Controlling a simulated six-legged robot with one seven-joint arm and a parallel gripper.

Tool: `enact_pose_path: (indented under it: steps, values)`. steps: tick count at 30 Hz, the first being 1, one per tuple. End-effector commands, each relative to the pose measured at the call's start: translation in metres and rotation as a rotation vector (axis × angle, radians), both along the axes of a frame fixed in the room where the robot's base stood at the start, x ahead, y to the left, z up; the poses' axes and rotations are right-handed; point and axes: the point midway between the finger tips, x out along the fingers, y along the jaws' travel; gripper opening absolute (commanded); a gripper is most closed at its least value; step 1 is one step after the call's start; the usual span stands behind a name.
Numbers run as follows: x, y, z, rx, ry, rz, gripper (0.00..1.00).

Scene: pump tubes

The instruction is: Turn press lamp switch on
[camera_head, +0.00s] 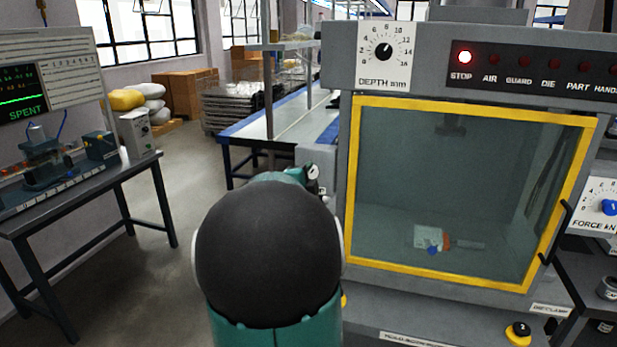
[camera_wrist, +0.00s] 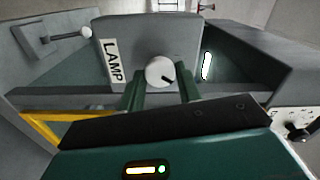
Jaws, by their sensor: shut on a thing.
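The lamp switch (camera_wrist: 157,70) is a round white knob with a short dark pointer mark, on a grey panel beside a white "LAMP" label (camera_wrist: 112,62). In the wrist view, the two green fingers of my gripper (camera_wrist: 161,86) are at either side of the knob and shut on it. In the head view my dark, rounded arm link hides most of the gripper, at the left side of the press (camera_head: 345,200). The press has a yellow-framed window (camera_head: 450,190), and a part with orange and blue pieces (camera_head: 440,240) lies inside.
A depth dial (camera_head: 383,51) sits upper left of the window. A lever with a pale ball (camera_wrist: 85,32) stands near the LAMP panel. A bench (camera_head: 90,180) stands left, across open floor.

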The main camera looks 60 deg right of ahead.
Motion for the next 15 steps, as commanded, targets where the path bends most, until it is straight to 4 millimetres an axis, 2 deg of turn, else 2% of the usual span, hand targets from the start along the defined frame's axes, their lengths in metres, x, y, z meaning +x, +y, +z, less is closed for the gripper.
enact_pose_path:
  steps: [6,15]
  values:
    - [-0.0001,-0.0003,0.0009,0.019,-0.132,-0.001,0.12]
    - [-0.0006,-0.0006,0.001,0.032,-0.216,-0.002,0.12]
